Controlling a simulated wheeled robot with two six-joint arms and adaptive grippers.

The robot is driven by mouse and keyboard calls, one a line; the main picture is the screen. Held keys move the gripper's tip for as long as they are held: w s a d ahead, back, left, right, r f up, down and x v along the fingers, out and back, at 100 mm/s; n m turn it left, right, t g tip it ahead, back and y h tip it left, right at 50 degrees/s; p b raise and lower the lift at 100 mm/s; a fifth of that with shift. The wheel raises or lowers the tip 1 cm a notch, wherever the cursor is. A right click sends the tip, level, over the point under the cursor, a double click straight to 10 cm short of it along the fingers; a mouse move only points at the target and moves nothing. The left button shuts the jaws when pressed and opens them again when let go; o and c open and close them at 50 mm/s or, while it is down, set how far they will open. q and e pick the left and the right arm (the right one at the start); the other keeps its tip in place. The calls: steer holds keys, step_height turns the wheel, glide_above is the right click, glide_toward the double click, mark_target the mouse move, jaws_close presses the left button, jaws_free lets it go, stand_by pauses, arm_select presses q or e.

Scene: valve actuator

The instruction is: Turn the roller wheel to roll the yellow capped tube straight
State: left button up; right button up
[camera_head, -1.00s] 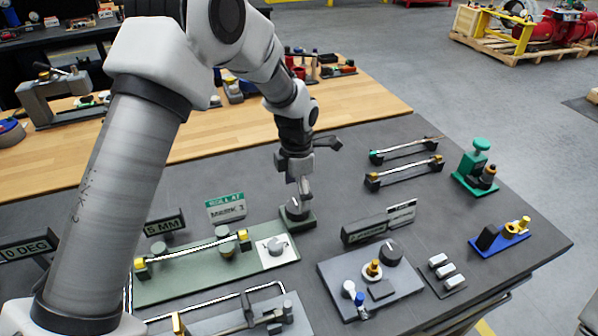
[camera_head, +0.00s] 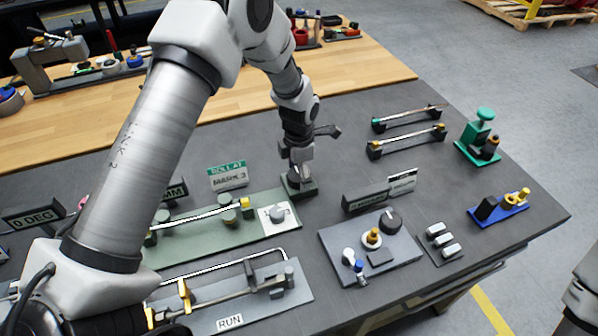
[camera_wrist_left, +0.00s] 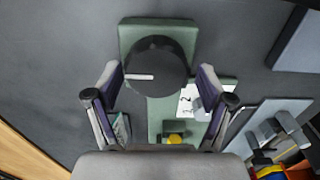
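The yellow capped tube (camera_head: 195,217) lies across a green fixture (camera_head: 205,262). Its right yellow cap (camera_head: 246,204) shows beside a round post, and its left end is hidden behind my left arm. The roller wheel (camera_wrist_left: 157,66) is a dark round knob with a white line pointing left in the left wrist view, on a green block (camera_wrist_left: 137,28). In the head view it is mostly hidden by my left gripper (camera_head: 298,172). In the left wrist view the gripper's fingers stand apart on either side of the wheel, with gaps visible. My right gripper is out of view.
A grey knob (camera_head: 277,212) on a white dial plate sits between tube and wheel. A sign (camera_head: 228,177) stands behind. A grey fixture labelled RUN (camera_head: 229,321) is in front. A grey panel with knobs (camera_head: 372,247) stands right. The table around the wheel's right side is clear.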

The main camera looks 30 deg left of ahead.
arm_select(q)
steer(key=shift+f, duration=0.1)
steer(key=c, duration=0.6)
steer(key=shift+f, duration=0.1)
steer(key=shift+m, duration=0.4)
